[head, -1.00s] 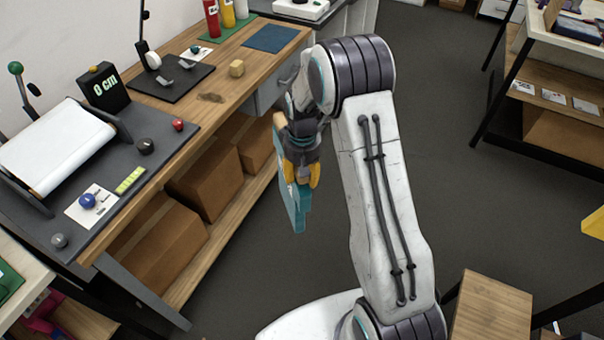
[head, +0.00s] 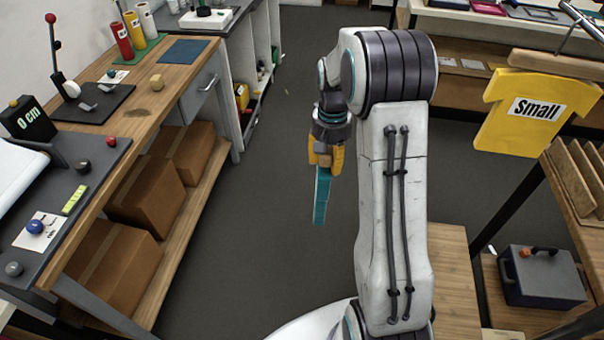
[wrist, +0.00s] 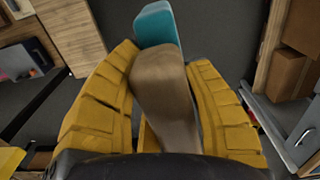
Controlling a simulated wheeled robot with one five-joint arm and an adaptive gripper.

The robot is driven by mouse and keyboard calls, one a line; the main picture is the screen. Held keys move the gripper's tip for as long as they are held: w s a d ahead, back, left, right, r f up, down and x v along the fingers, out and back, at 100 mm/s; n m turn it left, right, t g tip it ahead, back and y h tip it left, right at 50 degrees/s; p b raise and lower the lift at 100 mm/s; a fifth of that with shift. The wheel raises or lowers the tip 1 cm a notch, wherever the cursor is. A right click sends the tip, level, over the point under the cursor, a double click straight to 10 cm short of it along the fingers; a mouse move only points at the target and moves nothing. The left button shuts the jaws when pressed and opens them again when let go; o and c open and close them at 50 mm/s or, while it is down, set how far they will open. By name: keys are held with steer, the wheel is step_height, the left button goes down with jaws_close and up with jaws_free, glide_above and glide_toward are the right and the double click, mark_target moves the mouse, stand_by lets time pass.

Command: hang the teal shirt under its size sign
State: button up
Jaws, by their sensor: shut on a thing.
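My gripper (head: 326,156) is shut on the wooden hanger (head: 324,172) of the teal shirt (head: 321,197). The shirt hangs below the fingers over open floor and shows edge-on in the head view. In the wrist view the yellow fingers of my gripper (wrist: 165,110) close on both sides of the hanger (wrist: 163,85), with a bit of the teal shirt (wrist: 157,25) beyond it. I cannot read a size on the teal shirt.
A wooden workbench (head: 150,98) with several cardboard boxes (head: 122,255) below lies on the left. A shelf stand with a dark grey case (head: 543,278) stands at the right. The dark floor (head: 265,200) between them is clear.

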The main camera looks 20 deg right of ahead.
steer(key=s+d+r+m+b, duration=0.2)
steer(key=s+d+r+m, duration=0.7)
steer(key=s+d+r, duration=0.35)
steer(key=s+r+m+b, duration=0.1)
steer(key=s+r+m, duration=0.4)
steer(key=s, duration=0.5)
steer(key=s+r+m+b, duration=0.1)
steer(key=s+r+m, duration=0.4)
steer(key=s, duration=0.5)
steer(key=s+d+f+p, duration=0.1)
steer(key=s+d+f, duration=0.1)
steer(key=s+d, duration=0.6)
steer(key=shift+d+f+p, duration=0.4)
steer(key=shift+d, duration=2.6)
steer(key=shift+f, duration=0.1)
